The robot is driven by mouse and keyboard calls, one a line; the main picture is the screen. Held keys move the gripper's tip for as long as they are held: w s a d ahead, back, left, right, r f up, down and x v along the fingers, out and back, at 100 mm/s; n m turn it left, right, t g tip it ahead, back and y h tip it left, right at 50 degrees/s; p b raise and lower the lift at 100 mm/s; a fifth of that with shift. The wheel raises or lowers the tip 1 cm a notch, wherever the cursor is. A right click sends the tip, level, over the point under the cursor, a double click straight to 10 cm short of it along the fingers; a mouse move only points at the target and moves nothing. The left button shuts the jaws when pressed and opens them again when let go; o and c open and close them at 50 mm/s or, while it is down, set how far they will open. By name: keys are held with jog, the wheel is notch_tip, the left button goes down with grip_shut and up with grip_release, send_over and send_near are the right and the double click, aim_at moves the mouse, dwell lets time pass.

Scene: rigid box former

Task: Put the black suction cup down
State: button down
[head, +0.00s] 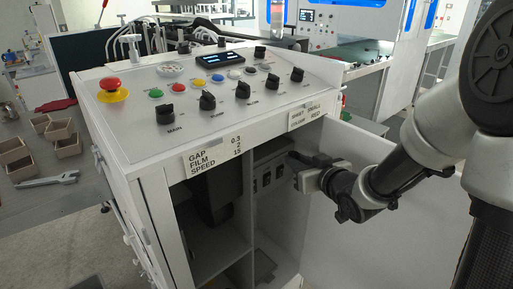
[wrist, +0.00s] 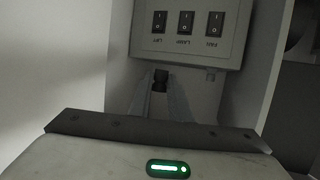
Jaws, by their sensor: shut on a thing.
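A small black piece, which looks like the black suction cup (wrist: 162,80), is between my fingertips in the wrist view. My gripper (wrist: 160,98) is shut on it, just below the switch box in that picture. In the head view my gripper (head: 298,168) reaches into the open right compartment of the white cabinet (head: 150,165), near the switch box (head: 268,170). The cup is too small to make out clearly in the head view. I cannot tell whether it touches any surface.
The switch box in the wrist view (wrist: 188,42) has three black rocker switches. The open cabinet door (head: 355,225) stands right of my gripper. A divider (head: 252,215) splits the cabinet. Wooden boxes (head: 66,140) and a wrench (head: 48,180) lie on the left bench.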

send_near(271, 144)
jog(key=w+a, duration=0.1)
jog(key=w, duration=0.1)
jog(key=w+r, duration=0.1)
jog(key=w+a, duration=0.1)
jog(key=w, duration=0.1)
jog(key=shift+w+a+r+b, duration=0.25)
jog(key=shift+w+a+b, duration=0.05)
jog(key=shift+w+b, duration=0.1)
jog(key=w, duration=0.1)
jog(key=w+a, duration=0.1)
jog(key=w, duration=0.1)
jog(key=shift+w+a, duration=0.1)
jog(key=shift+a, duration=0.2)
jog(key=shift+f, duration=0.7)
jog(key=shift+d, duration=0.1)
jog(key=shift+f, duration=0.1)
jog(key=shift+f+b, duration=0.3)
jog(key=shift+b, duration=0.2)
jog(key=c, duration=1.5)
grip_release()
jog(key=shift+c, duration=0.2)
